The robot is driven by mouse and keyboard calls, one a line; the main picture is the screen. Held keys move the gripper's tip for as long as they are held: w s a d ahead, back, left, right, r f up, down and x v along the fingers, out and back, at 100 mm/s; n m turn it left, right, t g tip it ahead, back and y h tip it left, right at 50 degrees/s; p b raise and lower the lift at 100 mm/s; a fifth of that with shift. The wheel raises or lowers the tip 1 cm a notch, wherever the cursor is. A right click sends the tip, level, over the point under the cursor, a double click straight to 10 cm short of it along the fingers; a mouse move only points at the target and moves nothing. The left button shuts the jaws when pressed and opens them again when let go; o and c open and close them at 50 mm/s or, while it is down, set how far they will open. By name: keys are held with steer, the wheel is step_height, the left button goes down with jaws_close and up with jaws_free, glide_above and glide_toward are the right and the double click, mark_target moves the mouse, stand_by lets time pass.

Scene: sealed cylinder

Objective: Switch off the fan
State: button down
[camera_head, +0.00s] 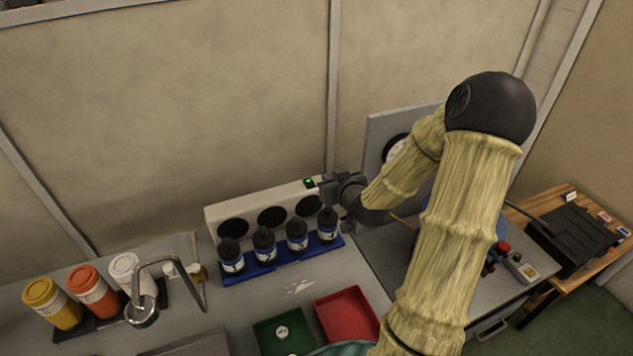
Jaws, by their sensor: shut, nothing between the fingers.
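The fan appears to be the long off-white box (250,212) against the back wall, with several dark round openings in its front. A small switch (309,182) with a green light shows at its upper right end. My gripper (325,184) is shut and empty, just to the right of the switch and close to it. I cannot tell whether the fingertips touch the switch or the box. My gripper and wrist hide the right end of the box.
Several dark bottles with blue labels (265,243) stand in a blue rack (290,266) in front of the box. Red (347,316) and green (284,329) trays lie nearer. Yellow (52,303), orange and white jars stand left. A grey panel (385,127) rises behind my arm.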

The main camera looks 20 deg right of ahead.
steer(key=p, duration=0.2)
glide_above(309, 181)
steer(key=s, duration=0.4)
step_height(309, 181, down, 4)
steer(key=shift+w+d+f+p, duration=0.15)
steer(key=shift+f+p, duration=0.1)
steer(key=shift+f, duration=0.4)
steer(key=shift+s+d+f+p, duration=0.1)
steer(key=shift+d+f+p, duration=0.15)
steer(key=shift+f, duration=0.4)
steer(key=shift+w+d+f+p, duration=0.1)
steer(key=shift+f+p, duration=0.15)
steer(key=shift+f, duration=0.4)
steer(key=shift+f, duration=0.1)
